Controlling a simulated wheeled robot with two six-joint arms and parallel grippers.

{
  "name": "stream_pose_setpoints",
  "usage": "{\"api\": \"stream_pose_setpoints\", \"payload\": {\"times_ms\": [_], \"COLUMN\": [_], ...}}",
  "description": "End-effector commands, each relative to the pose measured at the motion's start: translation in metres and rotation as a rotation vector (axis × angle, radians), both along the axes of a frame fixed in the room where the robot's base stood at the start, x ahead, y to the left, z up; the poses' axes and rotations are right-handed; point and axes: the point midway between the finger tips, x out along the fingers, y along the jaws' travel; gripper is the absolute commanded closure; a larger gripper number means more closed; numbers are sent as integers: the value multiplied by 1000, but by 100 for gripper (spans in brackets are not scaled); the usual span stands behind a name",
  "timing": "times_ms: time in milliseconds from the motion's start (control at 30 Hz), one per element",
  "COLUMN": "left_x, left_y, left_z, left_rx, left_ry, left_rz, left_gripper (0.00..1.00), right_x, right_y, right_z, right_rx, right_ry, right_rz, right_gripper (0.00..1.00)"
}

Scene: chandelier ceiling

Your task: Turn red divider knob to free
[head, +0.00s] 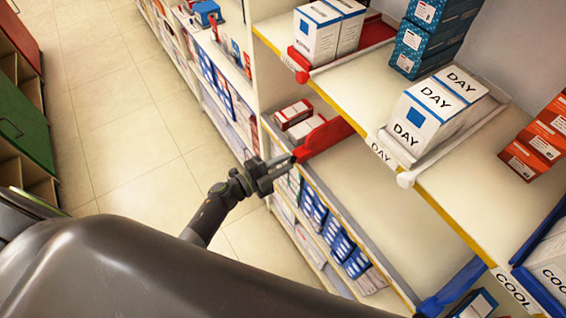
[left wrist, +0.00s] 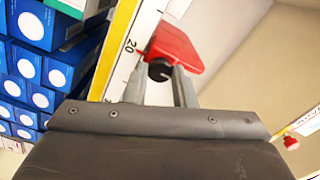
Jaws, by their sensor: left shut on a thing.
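The red divider (head: 325,137) stands on the middle shelf, with small red-and-white boxes behind it. In the left wrist view its red end (left wrist: 178,46) is just beyond my fingers, and a dark round knob (left wrist: 159,69) sits at its near end. My left gripper (head: 290,161) is at the shelf's front edge; in the left wrist view its two fingers (left wrist: 159,82) stand on either side of the knob and are shut on it. The knob is hidden in the head view, and its turn position cannot be told. My right gripper is in neither view.
The upper shelf (head: 370,92) overhangs on the right, with DAY boxes (head: 432,112) and another red divider (head: 370,38). The middle shelf (head: 375,205) is bare right of the red divider. Blue boxes (left wrist: 30,66) fill the shelf below. The aisle floor (head: 120,100) is clear.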

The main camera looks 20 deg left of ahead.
Motion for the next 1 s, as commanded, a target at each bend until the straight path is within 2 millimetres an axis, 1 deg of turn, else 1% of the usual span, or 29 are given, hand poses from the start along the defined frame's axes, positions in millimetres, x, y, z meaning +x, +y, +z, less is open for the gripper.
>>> {"api": "stream_pose_setpoints", "payload": {"times_ms": [167, 200, 333, 767, 867, 967, 1000], "left_x": [-1, -1, 0, -1, -6, -18, -25], "left_y": [0, 0, 0, 1, 5, 14, 19], "left_z": [-1, -1, -1, 0, -2, -3, -3], "left_rx": [-2, -2, -1, 0, 1, 2, 3], "left_ry": [3, 3, 2, 0, 1, 2, 2], "left_rz": [1, 1, 1, 1, 1, 2, 2], "left_gripper": [99, 71, 55, 55, 55, 55, 55], "right_x": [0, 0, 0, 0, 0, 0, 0], "right_y": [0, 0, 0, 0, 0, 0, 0], "right_z": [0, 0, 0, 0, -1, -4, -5], "right_rx": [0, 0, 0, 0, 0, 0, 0], "right_ry": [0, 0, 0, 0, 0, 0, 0], "right_rz": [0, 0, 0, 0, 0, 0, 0], "right_gripper": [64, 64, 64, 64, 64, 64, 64]}}
